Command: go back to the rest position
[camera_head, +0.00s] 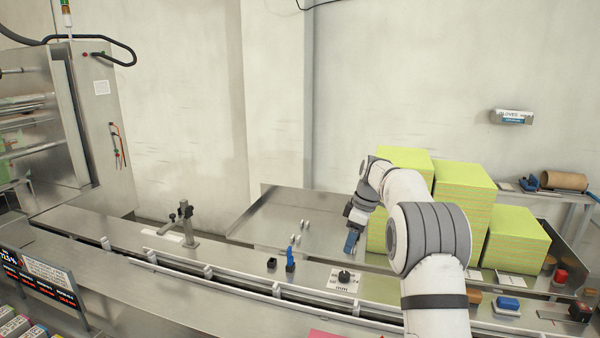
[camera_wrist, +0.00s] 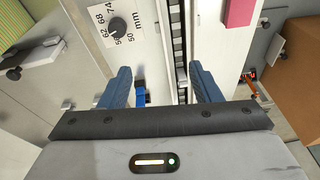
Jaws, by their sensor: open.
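My gripper (camera_head: 352,240) hangs at the end of my white and grey arm, in front of the green stacks, over the back part of the steel line. In the wrist view, its two blue fingers (camera_wrist: 160,88) stand wide apart with nothing held between them. Below the gap I see the conveyor's dark slot and a white rail. The fingers appear clear of the surfaces below.
Tall yellow-green stacks (camera_head: 462,196) stand right beside my arm. A dial plate (camera_head: 344,280) and a blue-topped lever (camera_head: 290,260) are on the machine deck. A pink piece (camera_wrist: 240,12) is on the conveyor.

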